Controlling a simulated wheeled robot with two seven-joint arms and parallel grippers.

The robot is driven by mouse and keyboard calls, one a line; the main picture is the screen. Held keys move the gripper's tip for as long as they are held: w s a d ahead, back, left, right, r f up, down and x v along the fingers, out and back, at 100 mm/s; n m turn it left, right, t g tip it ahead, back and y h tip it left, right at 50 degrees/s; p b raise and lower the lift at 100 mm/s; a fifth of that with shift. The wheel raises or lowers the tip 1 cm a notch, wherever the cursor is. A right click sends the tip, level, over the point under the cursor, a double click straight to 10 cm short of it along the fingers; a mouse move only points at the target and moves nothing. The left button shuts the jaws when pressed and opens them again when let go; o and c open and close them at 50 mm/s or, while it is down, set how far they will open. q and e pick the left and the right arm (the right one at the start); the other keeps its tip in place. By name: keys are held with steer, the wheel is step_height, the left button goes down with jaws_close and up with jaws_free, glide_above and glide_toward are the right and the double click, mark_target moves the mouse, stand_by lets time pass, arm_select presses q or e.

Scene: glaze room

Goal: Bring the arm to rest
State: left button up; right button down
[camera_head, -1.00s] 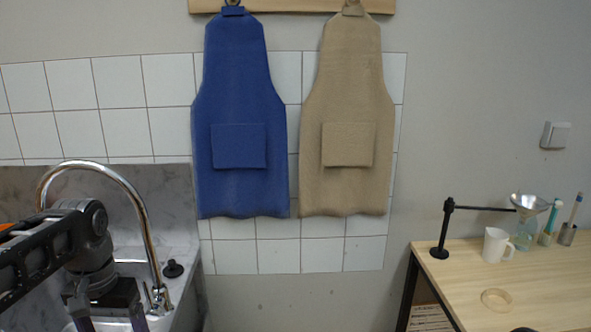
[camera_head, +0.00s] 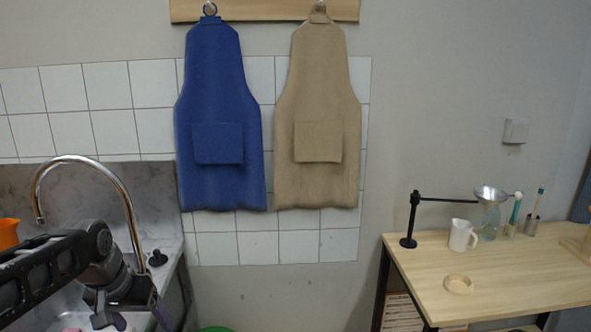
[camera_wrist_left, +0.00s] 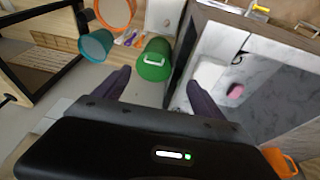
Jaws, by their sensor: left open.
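My left gripper (camera_head: 133,316) is at the lower left of the head view, over the sink and counter edge. Its arm comes in from the left edge. In the left wrist view its two dark fingers (camera_wrist_left: 158,80) stand wide apart with nothing between them. The left gripper is open and empty. Its fingertips appear clear of the things beyond them. My right gripper and right arm are not in view.
A chrome faucet (camera_head: 125,200) arches beside my left arm. An orange container (camera_head: 8,234) stands left. A green bucket (camera_wrist_left: 155,60) and teal bin (camera_wrist_left: 96,45) stand below. A pink sponge (camera_wrist_left: 235,91) lies in the sink. A wooden table (camera_head: 510,275) stands right.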

arm_select(q)
steer(key=w+d+f+t+h, duration=0.2)
steer(key=w+d+f, duration=0.3)
steer(key=d+f, duration=0.7)
steer(key=s+d+f, duration=0.2)
steer(key=f, duration=0.5)
steer(key=s+d+f, duration=0.2)
steer(key=d+f, duration=0.1)
steer(key=f, duration=0.4)
steer(key=s+d+f+g+h, duration=0.1)
steer(key=s+d+f, duration=0.3)
steer(key=s+f, duration=0.4)
steer(key=s+d+f+g, duration=0.4)
steer(key=s+f, duration=0.3)
steer(key=s, duration=0.8)
steer(key=shift+s+d+f+n+h, duration=0.2)
steer(key=shift+s+f+n+h, duration=0.1)
steer(key=shift+f+n+h, duration=0.1)
